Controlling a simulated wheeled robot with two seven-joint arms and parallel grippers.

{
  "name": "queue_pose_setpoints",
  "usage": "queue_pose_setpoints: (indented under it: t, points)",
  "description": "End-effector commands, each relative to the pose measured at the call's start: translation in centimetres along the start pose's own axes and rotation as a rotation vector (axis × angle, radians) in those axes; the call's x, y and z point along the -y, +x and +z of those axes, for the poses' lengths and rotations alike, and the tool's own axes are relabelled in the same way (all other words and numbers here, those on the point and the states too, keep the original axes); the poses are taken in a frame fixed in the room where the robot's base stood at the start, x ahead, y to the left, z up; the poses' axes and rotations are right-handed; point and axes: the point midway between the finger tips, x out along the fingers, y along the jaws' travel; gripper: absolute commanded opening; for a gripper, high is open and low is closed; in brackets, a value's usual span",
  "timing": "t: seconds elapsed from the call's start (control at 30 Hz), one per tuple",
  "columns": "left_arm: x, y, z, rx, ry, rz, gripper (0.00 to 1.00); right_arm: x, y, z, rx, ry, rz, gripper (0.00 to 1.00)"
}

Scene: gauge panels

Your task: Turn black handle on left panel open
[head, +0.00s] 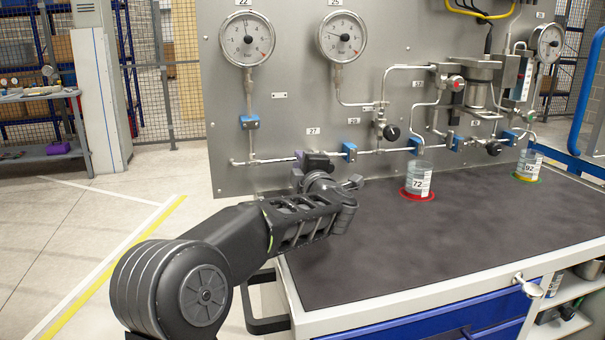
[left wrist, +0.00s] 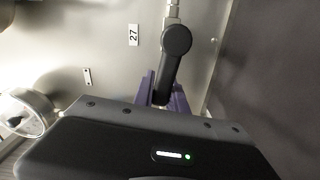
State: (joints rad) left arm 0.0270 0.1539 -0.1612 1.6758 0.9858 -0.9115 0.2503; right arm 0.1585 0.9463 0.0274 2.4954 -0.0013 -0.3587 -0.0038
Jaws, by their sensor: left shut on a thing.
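The grey panel (head: 285,120) with gauges and pipes stands behind the workbench. In the left wrist view the black handle (left wrist: 172,62) has a round hub on a pipe fitting, and its lever runs down between my purple fingers. My left gripper (head: 315,160) is at the lower left of the panel, by the label 27. It also shows in the left wrist view (left wrist: 163,92), with its fingers shut around the handle's end. In the head view the gripper hides the handle. My right gripper is not in view.
Two gauges (head: 246,38) (head: 341,37) sit high on the panel. Pipes with several other valves run to the right. Clear containers marked 72 (head: 418,178) and 92 (head: 528,165) stand on the dark bench top (head: 400,240). The bench top's middle is clear.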

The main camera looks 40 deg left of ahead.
Motion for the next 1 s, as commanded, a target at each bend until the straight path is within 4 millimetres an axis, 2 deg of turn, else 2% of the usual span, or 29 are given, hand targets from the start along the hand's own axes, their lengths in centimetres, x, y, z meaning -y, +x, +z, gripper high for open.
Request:
queue_pose_setpoints:
  t: [0.03,0.23,0.8,0.83,1.0]
  points:
    - [0.8,0.0,0.1,-0.001,-0.030,-0.001,0.00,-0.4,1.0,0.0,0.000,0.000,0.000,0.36]
    - [1.1,0.0,0.1,0.000,-0.120,-0.001,0.00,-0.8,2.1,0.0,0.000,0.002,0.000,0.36]
    - [1.2,0.0,0.1,-0.001,-0.161,-0.005,0.00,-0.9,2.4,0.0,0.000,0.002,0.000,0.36]
    - [1.2,0.0,0.1,-0.001,-0.161,-0.005,0.20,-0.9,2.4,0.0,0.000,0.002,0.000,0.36]
    - [1.1,0.0,0.1,-0.001,-0.159,-0.003,0.34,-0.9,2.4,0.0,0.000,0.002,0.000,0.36]
